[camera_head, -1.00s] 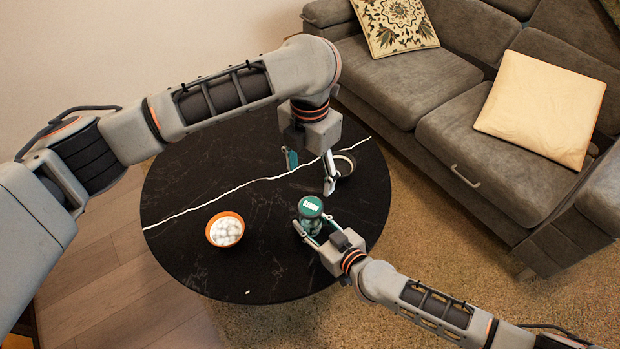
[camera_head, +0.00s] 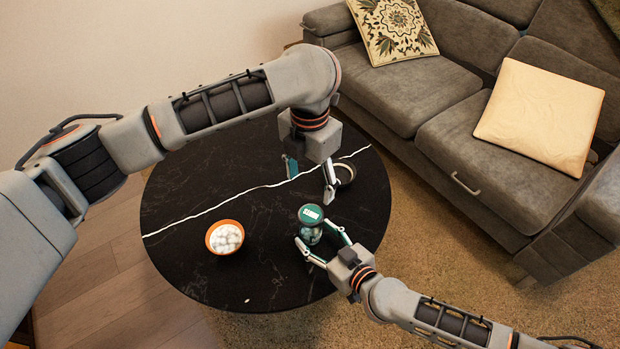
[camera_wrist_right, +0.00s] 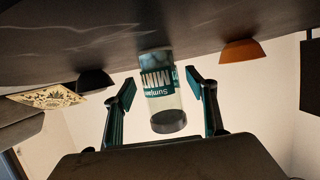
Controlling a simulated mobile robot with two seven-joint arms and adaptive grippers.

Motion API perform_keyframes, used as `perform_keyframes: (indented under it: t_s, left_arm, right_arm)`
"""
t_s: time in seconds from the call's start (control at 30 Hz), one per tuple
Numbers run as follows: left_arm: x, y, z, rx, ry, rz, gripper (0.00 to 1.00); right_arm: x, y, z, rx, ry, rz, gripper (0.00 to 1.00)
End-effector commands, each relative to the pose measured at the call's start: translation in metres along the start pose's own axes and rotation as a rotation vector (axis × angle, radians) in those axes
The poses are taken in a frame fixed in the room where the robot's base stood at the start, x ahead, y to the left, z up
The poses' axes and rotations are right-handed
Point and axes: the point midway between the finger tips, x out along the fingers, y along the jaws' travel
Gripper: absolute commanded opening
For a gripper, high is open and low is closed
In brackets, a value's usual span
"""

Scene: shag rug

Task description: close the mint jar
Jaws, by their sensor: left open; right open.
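In the right wrist view the jar (camera_wrist_right: 161,98) appears upside down, with a green label, clear glass and a dark grey end; I cannot tell whether a lid is seated. My right gripper (camera_head: 313,243) is open, its fingers on either side of the jar; the right wrist view shows gaps between fingers and jar. My left gripper (camera_head: 310,183) is open and empty, pointing down above the table behind the jar.
An orange bowl (camera_head: 212,240) of white pieces sits left of the jar. A dark bowl (camera_head: 346,173) sits behind it, partly hidden by my left gripper. A small white piece lies near the table's front edge. A grey sofa (camera_head: 500,170) stands at right.

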Motion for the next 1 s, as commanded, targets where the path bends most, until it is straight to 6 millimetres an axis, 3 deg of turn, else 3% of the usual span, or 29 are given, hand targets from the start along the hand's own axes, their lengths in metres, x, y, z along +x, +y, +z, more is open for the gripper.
perform_keyframes:
  t_s: [0.2, 0.4, 0.6, 1.0]
  left_arm:
    - [0.0, 0.0, 0.0, 0.0, 0.0, 0.0, 0.62]
    - [0.0, 0.0, 0.0, 0.0, 0.0, 0.0, 0.62]
    - [0.0, 0.0, 0.0, 0.0, 0.0, 0.0, 0.62]
    - [0.0, 0.0, 0.0, 0.0, 0.0, 0.0, 0.62]
  right_arm:
    - [-0.047, 0.0, 0.001, 0.0, -0.002, -0.001, 0.57]
    - [-0.077, 0.001, 0.001, 0.0, -0.001, 0.001, 0.57]
    - [-0.088, 0.0, 0.001, 0.0, -0.001, 0.0, 0.57]
    - [-0.089, 0.0, 0.0, 0.0, -0.001, 0.001, 0.57]
